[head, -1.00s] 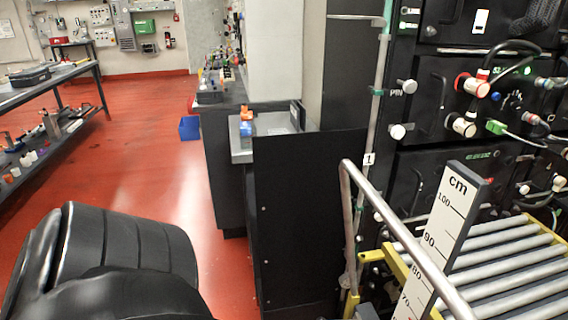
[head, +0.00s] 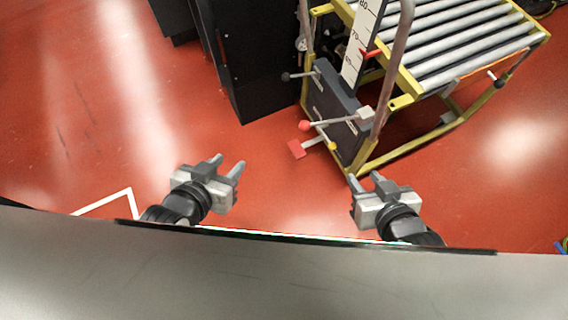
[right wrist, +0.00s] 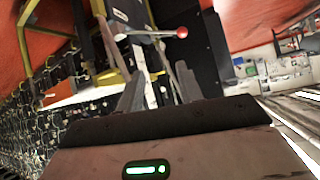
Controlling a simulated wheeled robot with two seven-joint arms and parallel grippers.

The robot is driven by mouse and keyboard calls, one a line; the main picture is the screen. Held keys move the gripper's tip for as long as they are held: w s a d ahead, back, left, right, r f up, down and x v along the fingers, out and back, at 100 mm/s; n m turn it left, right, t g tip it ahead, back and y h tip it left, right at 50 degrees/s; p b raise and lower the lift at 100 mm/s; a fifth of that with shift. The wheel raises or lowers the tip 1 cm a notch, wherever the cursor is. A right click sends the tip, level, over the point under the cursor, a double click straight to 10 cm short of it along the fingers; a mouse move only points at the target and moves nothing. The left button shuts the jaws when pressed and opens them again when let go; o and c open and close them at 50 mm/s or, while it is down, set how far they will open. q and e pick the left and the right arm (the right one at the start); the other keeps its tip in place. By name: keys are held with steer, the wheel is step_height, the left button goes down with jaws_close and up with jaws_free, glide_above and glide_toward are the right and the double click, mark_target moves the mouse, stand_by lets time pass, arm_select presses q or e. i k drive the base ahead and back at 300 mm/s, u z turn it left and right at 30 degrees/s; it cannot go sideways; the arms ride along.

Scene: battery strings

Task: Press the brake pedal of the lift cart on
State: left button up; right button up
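The lift cart (head: 408,80) has a yellow frame with a roller top and stands at the upper right of the head view. A flat red pedal (head: 297,150) sticks out low on its near left side. Above it is a lever with a red ball (head: 304,125), which also shows in the right wrist view (right wrist: 182,32). My left gripper (head: 229,161) is open and empty, left of the pedal and nearer to me. My right gripper (head: 364,177) is open and empty, right of the pedal and nearer; its fingers (right wrist: 160,88) stand apart in the wrist view. Neither gripper touches the cart.
A second lever with a black ball (head: 286,76) is higher on the cart's dark side panel (head: 335,105). A grey tube handle (head: 395,60) and a cm scale (head: 360,45) rise from the cart. A black cabinet (head: 255,60) stands to its left. The red floor left is clear.

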mark_target(297, 148)
steer(key=z, duration=1.45)
steer(key=k, duration=1.05)
steer(key=u, duration=1.25)
steer(key=i, duration=1.45)
